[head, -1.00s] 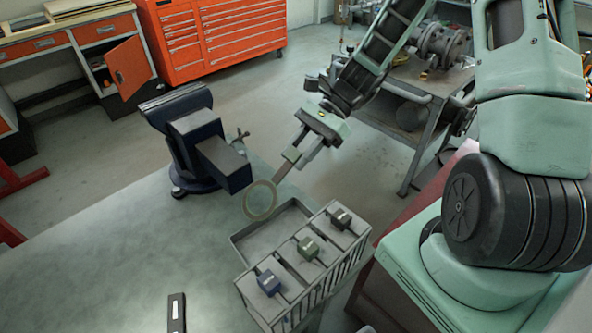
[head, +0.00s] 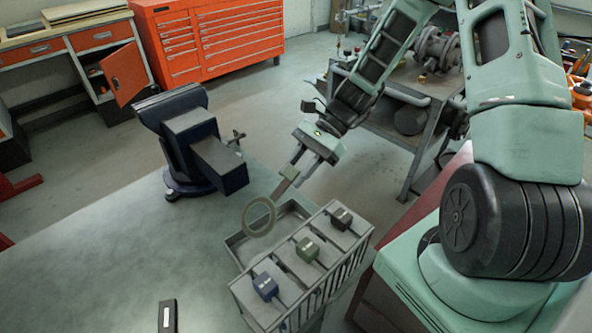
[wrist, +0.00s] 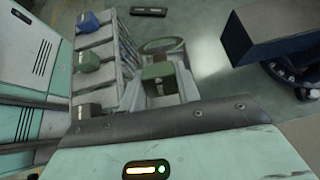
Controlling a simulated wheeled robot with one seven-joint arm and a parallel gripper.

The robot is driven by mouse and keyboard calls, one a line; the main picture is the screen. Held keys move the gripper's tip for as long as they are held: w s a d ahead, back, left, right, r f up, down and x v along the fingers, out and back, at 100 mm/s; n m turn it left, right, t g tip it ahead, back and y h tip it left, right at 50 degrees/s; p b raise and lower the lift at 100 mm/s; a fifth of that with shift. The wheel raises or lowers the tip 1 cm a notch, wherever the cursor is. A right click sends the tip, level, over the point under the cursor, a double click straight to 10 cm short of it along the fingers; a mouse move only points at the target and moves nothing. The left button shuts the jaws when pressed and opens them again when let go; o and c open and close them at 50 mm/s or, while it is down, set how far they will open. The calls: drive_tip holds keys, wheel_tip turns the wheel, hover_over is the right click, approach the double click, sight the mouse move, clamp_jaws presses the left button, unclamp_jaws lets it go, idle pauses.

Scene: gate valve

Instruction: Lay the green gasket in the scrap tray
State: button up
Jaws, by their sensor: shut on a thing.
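The green gasket (head: 246,224) is a thin ring in the head view, tilted. My gripper (head: 285,185) is shut on it at its upper right side, and the ring hangs out beyond the fingertips. The grey open scrap tray (head: 238,251) lies below, against the rack's far side. The ring overlaps the tray's left part in the picture; I cannot tell the exact height between them. In the wrist view the ring (wrist: 144,45) shows past a green block-like piece between the jaws; the tray there is partly hidden.
A grey rack (head: 318,273) beside the tray holds a blue block (head: 265,286), a green block (head: 307,250) and a black block (head: 341,219). A dark blue vise (head: 190,135) stands close behind. A dark bar (head: 168,316) lies on the bench; the bench's left part is clear.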

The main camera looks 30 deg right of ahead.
drive_tip(key=shift+r+p, duration=0.15)
drive_tip(key=shift+p, duration=0.15)
wheel_tip(320, 180, down, 10)
drive_tip(key=b, duration=0.6)
drive_tip(key=shift+f, duration=0.2)
drive_tip(key=o, duration=1.1)
drive_tip(key=b+v, duration=0.1)
drive_tip(key=v, duration=1.6)
drive_tip(key=shift+d+r, duration=0.1)
drive_tip(key=shift+r, duration=0.15)
